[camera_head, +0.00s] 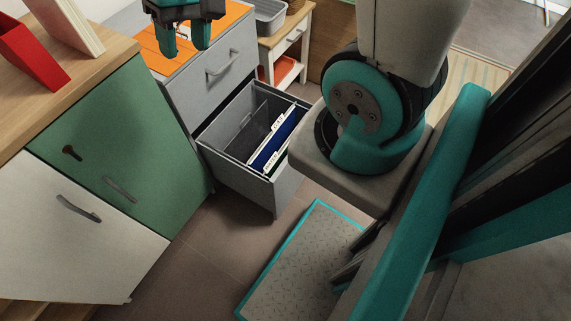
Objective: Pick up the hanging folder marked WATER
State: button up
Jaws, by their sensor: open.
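An open grey drawer (277,192) holds several hanging folders standing on edge. A blue folder (277,143) with a white tab strip is the clearest, with a darker folder close beside it. The lettering on the tabs is too small to read, so I cannot tell which folder is marked WATER. My gripper (185,45) is at the top of the view, with its two teal fingers apart and nothing between them. It appears above the cabinet top, up and left of the folders.
The drawer belongs to a grey cabinet with an orange top (150,55). A green cabinet door (125,150) and a white one (75,235) stand left. A small wooden side table (297,48) carries a grey bin (270,18). Floor (215,240) before the drawer is clear.

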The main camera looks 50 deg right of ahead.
jog(key=w+d+f+m+b, duration=0.25)
jog(key=d+f, duration=0.35)
jog(key=f, duration=0.3)
jog(key=w+d+f+m+b, duration=0.1)
jog(key=d+f+m+b, duration=0.3)
jog(key=d+f, duration=0.4)
jog(key=s+d+f+m+b, duration=0.35)
jog(key=d+f, duration=0.35)
jog(key=f, duration=0.5)
jog(key=s+d+f+m+b, duration=0.2)
jog(key=d+f+m+b, duration=0.3)
jog(key=d+f, duration=0.5)
jog(key=shift+m+g, duration=0.3)
jog(key=b+x, duration=0.1)
jog(key=x, duration=0.3)
jog(key=b+x, duration=0.1)
jog(key=x, duration=0.3)
jog(key=a+b+x, duration=0.1)
jog(key=x, duration=0.4)
jog(key=shift+s+r+b, duration=0.1)
jog(key=shift+s+b, duration=0.2)
jog(key=shift+s, duration=0.05)
jog(key=b+x, duration=0.2)
jog(key=x, duration=0.4)
jog(key=shift+f, duration=0.35)
jog(key=shift+r, duration=0.1)
grip_shut()
